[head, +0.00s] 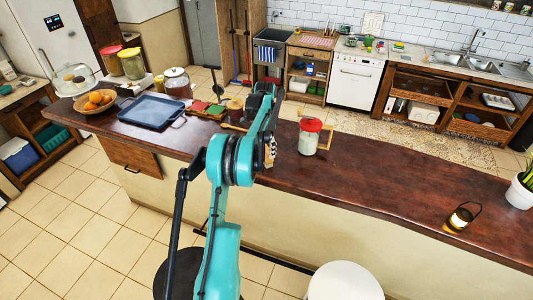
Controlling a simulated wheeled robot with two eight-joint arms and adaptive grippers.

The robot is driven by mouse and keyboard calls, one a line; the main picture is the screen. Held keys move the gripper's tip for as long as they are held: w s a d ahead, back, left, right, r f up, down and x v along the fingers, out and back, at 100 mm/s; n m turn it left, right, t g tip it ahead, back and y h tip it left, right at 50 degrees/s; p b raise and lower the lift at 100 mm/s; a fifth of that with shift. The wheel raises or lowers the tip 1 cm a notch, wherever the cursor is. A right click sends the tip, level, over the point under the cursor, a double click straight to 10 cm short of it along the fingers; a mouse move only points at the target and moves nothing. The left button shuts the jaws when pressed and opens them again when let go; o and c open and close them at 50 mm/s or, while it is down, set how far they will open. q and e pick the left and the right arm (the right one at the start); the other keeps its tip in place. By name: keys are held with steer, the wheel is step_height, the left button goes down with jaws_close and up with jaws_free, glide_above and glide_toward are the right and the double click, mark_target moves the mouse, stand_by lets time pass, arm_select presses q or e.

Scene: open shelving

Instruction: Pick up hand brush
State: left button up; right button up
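I cannot clearly make out a hand brush in the head view. A light wooden handle-like piece (234,127) lies on the dark counter, partly hidden behind my teal arm; I cannot tell whether it is the brush. A small pale and dark patterned piece (270,151) shows beside the arm's far end, and I cannot tell whether it is a thing or part of the gripper. One arm, seemingly my left, reaches up over the counter from below, left of centre. Its fingers are hidden or too small to read. My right gripper is not in view.
On the counter (400,195) stand a red-lidded jar (309,138) near a wooden frame (327,137), a blue tray (152,112), a fruit bowl (96,102), a lantern (460,218) and a plant (521,189). The counter between jar and lantern is clear. A white stool (343,283) stands in front.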

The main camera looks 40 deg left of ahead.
arm_select(q)
steer(key=shift+f, duration=1.15)
steer(key=c, duration=1.2)
steer(key=shift+r, duration=0.4)
steer(key=r, duration=0.2)
steer(key=d+r+b, duration=0.1)
steer(key=shift+w+d+r, duration=0.1)
steer(key=shift+r, duration=0.3)
steer(key=d+r, duration=0.2)
steer(key=d, duration=0.1)
steer(key=w+d+r+b, duration=0.1)
steer(key=d+r, duration=0.1)
steer(key=d, duration=0.2)
steer(key=d+r, duration=0.2)
steer(key=d, duration=0.1)
steer(key=shift+w+d+r+b, duration=0.2)
steer(key=shift+w+r+b, duration=0.05)
steer(key=shift+w+b, duration=0.1)
steer(key=o, duration=0.6)
steer(key=shift+c, duration=1.4)
